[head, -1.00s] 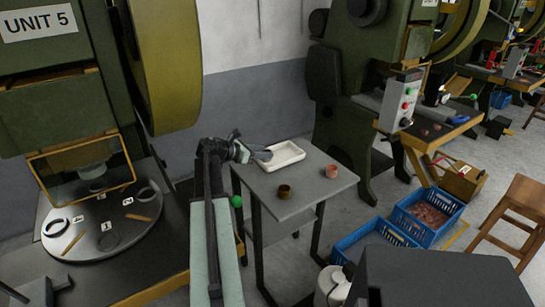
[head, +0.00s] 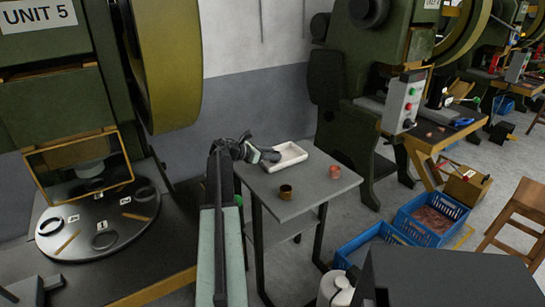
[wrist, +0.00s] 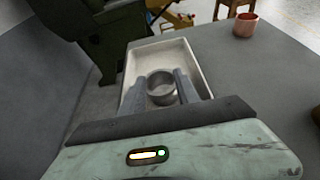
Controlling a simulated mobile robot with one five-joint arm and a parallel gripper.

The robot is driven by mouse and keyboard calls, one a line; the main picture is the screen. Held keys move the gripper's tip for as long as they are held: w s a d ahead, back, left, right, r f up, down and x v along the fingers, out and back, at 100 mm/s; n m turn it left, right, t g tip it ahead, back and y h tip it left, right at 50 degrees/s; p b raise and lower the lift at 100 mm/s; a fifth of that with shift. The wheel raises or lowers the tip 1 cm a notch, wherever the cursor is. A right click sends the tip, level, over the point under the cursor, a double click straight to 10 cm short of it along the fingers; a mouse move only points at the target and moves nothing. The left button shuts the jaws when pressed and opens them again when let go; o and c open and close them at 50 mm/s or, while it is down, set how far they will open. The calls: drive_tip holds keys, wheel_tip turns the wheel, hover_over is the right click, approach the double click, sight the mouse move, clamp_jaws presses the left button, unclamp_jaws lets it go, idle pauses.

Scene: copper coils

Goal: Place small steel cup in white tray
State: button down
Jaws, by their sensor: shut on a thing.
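The small steel cup (wrist: 161,88) is between the two fingers of my gripper (wrist: 160,92) in the wrist view. My gripper is shut on it. The cup appears upright, and the white tray (wrist: 196,62) shows around and beyond it. I cannot tell whether the cup touches the tray floor. In the head view my gripper (head: 270,156) is at the left end of the white tray (head: 293,149), and the cup is hidden there.
The grey table (head: 312,183) carries a dark brass cup (head: 286,191) near its front and a copper-pink cup (head: 335,171) to the right. The pink cup also shows in the wrist view (wrist: 246,25). Blue crates (head: 432,222) stand on the floor at right.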

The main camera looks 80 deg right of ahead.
drive_tip(key=shift+f, duration=0.25)
drive_tip(key=c, duration=0.9)
unclamp_jaws()
drive_tip(key=shift+r, duration=0.1)
drive_tip(key=shift+r, duration=0.2)
drive_tip(key=p+v, duration=0.4)
drive_tip(key=v, duration=0.7)
drive_tip(key=shift+w+a+r+p, duration=0.1)
drive_tip(key=shift+a+p, duration=0.05)
drive_tip(key=shift+p, duration=0.2)
drive_tip(key=shift+w+a, duration=0.2)
drive_tip(key=shift+w, duration=0.05)
